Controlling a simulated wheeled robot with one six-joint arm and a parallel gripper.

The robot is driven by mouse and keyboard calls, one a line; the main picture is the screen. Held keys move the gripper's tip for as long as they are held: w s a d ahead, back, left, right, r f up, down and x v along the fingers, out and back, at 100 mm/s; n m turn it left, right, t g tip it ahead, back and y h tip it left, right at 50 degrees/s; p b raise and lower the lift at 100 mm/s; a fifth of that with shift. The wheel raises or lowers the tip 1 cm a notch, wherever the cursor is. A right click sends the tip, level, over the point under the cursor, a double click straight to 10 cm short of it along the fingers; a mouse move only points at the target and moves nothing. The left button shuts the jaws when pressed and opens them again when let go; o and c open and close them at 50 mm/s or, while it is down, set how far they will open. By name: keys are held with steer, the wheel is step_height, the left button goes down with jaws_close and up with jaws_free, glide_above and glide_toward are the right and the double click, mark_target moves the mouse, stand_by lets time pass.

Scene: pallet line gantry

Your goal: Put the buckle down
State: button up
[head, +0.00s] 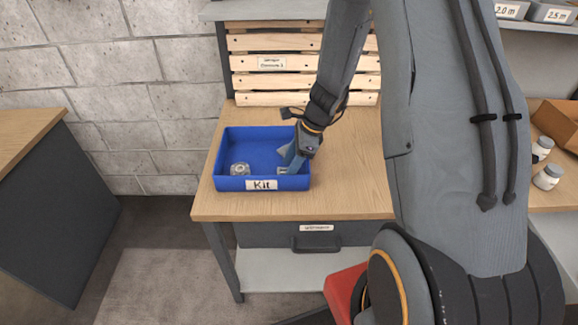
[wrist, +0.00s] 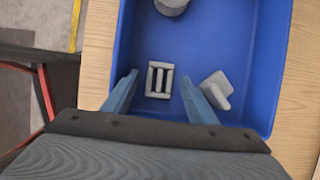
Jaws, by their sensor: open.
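The buckle (wrist: 159,80), a small light-grey frame with bars across its opening, lies on the floor of the blue Kit bin (wrist: 205,30). In the wrist view it sits between and just beyond the fingertips of my gripper (wrist: 158,80), apart from both. My gripper is open and empty, reaching down into the bin. In the head view the bin (head: 230,184) stands on the wooden workbench, and my gripper (head: 288,160) is at its right side. There the buckle (head: 283,170) is partly hidden by my gripper and the front wall.
A grey angled part (wrist: 217,89) lies right of the right finger, close to it. A round grey part (head: 240,169) sits at the bin's left front. A slatted wooden rack (head: 270,84) stands behind. The workbench (head: 350,170) is clear right of the bin.

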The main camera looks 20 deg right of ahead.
steer(key=b+v, duration=0.2)
steer(key=v, duration=0.9)
steer(key=s+a+r+n+h, duration=0.1)
steer(key=s+a+n+h, duration=0.1)
steer(key=s+n, duration=0.5)
steer(key=s+a+r+n+h, duration=0.2)
steer(key=s+n, duration=0.6)
steer(key=n, duration=0.6)
steer(key=shift+a+r+n, duration=0.2)
steer(key=shift+a+n, duration=0.1)
steer(key=shift+a, duration=0.55)
